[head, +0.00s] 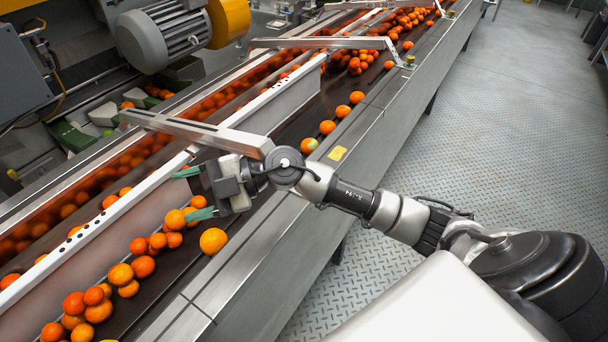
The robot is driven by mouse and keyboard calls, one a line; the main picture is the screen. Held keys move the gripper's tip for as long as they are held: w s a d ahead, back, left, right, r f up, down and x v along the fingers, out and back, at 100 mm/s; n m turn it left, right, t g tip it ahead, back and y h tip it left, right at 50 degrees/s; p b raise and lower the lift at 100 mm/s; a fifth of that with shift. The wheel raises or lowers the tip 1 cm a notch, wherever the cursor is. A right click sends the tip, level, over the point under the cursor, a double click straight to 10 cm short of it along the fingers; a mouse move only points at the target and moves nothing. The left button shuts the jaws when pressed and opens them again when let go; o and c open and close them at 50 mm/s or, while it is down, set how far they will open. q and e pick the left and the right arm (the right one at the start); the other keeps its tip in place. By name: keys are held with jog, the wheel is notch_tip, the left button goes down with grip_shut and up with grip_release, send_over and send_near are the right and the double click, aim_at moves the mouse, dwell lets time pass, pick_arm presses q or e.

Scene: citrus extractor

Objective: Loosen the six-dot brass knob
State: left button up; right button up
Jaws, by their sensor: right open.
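My right gripper (190,194) reaches in from the right over the near part of the conveyor. Its two teal fingers are spread apart with nothing held between them. They are at the white rail (130,200), above a cluster of oranges. A small brass knob (410,60) shows at the right end of the middle metal crossbar, on the conveyor's side. Another small brass-coloured knob (449,13) shows farther back. Their dot marks are too small to count. The right end of the nearest crossbar (195,130) is hidden behind my right wrist. My left gripper is not in view.
Oranges (120,274) lie along the dark belt, with several beside the gripper. A grey motor (165,37) with a yellow cover (229,22) stands at upper left. The steel conveyor edge (350,140) runs diagonally. The patterned metal floor (500,130) at right is clear.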

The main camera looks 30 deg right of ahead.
jog(key=w+d+f+g+h, duration=0.2)
jog(key=d+f+h, duration=0.1)
jog(key=d+h, duration=0.25)
jog(key=w+d+f+g+h, duration=0.2)
jog(key=d+f+h, duration=0.1)
jog(key=d+h, duration=0.3)
jog(key=d+m+h, duration=0.1)
jog(key=d, duration=0.3)
jog(key=d+r+m+h, duration=0.1)
jog(key=d+m+h, duration=0.1)
jog(key=d, duration=0.3)
jog(key=d+r+m+h, duration=0.1)
jog(key=d+h, duration=0.1)
jog(key=d, duration=0.3)
jog(key=shift+d+r+m+g, duration=0.1)
jog(key=shift+d+m+g, duration=0.15)
jog(key=shift+m+g, duration=0.15)
notch_tip(320, 180, down, 10)
jog(key=shift+a+f+p, duration=0.1)
jog(key=shift+f+p, duration=0.1)
jog(key=shift+p, duration=0.6)
jog(key=c, duration=0.9)
